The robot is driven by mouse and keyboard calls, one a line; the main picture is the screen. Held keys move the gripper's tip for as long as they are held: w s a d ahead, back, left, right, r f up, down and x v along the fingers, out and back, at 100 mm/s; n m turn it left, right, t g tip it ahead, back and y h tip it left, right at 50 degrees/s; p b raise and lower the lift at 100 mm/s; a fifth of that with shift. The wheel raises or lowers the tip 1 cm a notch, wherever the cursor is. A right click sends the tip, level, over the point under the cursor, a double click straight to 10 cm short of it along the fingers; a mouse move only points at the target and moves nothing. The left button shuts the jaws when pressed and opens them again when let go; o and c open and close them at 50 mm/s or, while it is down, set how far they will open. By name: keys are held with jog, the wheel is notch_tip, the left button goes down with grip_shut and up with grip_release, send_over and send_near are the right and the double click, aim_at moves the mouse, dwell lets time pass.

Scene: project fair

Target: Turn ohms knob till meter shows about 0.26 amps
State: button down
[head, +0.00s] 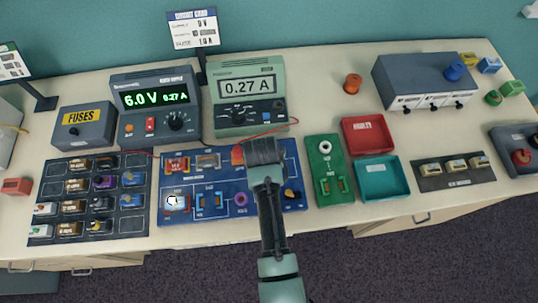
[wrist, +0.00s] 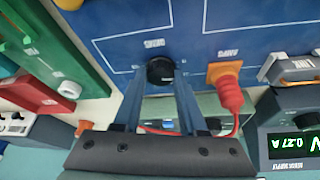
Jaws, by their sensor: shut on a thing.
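The green meter (head: 247,88) at the back of the bench reads 0.27 A in the head view. The black ohms knob (wrist: 161,69) sits on the blue circuit board (head: 222,218) under a small upside-down label in the wrist view. My gripper (wrist: 160,82) is shut on the knob, with one finger on each side of it. In the head view my gripper (head: 262,152) covers the knob at the board's back right part. The power supply (head: 130,98) left of the meter shows 6.0 V and 0.27 A.
An orange plug (wrist: 228,82) with a red lead stands in the amps socket close beside my fingers. A green board (head: 325,187) and red (head: 364,121) and teal (head: 401,177) trays stand right of the circuit board. A parts tray (head: 133,223) lies to the left.

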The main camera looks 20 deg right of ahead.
jog(key=shift+c, duration=2.3)
grip_release()
jog(key=shift+r, duration=0.1)
jog(key=v, duration=1.3)
jog(key=shift+b, duration=0.4)
